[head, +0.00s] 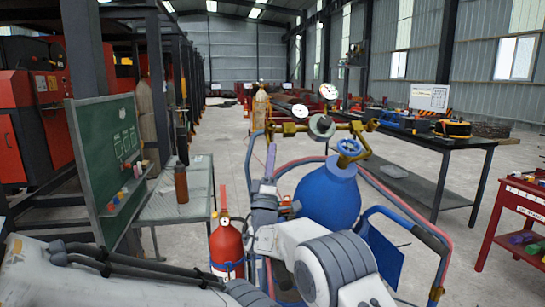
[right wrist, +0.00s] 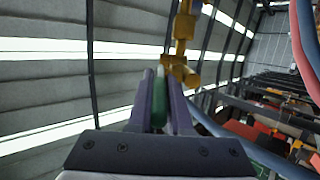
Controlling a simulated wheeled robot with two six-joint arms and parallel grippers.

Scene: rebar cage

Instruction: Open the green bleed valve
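The green bleed valve handle shows in the right wrist view as a narrow green bar (right wrist: 160,100) between the two purple fingers of my right gripper (right wrist: 161,85). The fingers lie close along both its sides and look shut on it. A brass fitting (right wrist: 181,65) is just beyond the fingertips. In the head view my right gripper (head: 269,162) points up, left of the blue cylinder (head: 328,196) and below the brass manifold (head: 283,127); I cannot make out the green handle there. My left arm comes in low at the left, but its gripper is not visible.
Two round gauges (head: 327,91) and a blue handwheel (head: 348,147) are on the manifold. Red and blue hoses and a blue cart frame surround the cylinder. A red fire extinguisher (head: 227,247), a green board (head: 107,150) and a side table (head: 180,207) stand left.

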